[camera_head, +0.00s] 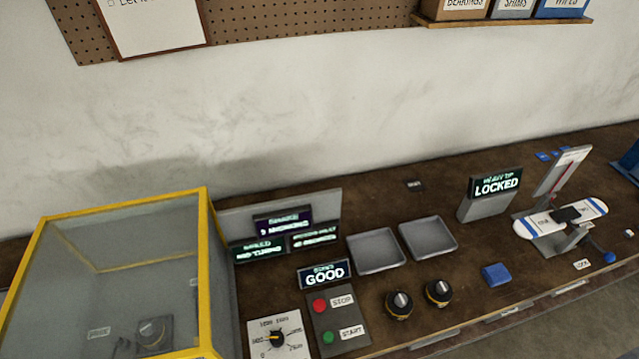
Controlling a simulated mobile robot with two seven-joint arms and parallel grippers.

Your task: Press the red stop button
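The red stop button (319,305) sits on a dark grey control panel (336,322), beside a white label reading STOP. A green start button (328,337) is below it on the same panel, beside a START label. The red button is fully visible and nothing covers it. Neither of my grippers shows in the head view.
A yellow-framed clear enclosure (203,265) stands at the left. A dial (275,339), a GOOD display (325,273), two grey trays (376,250) and two black knobs (399,304) surround the panel. A white-and-blue device (545,223) stands right.

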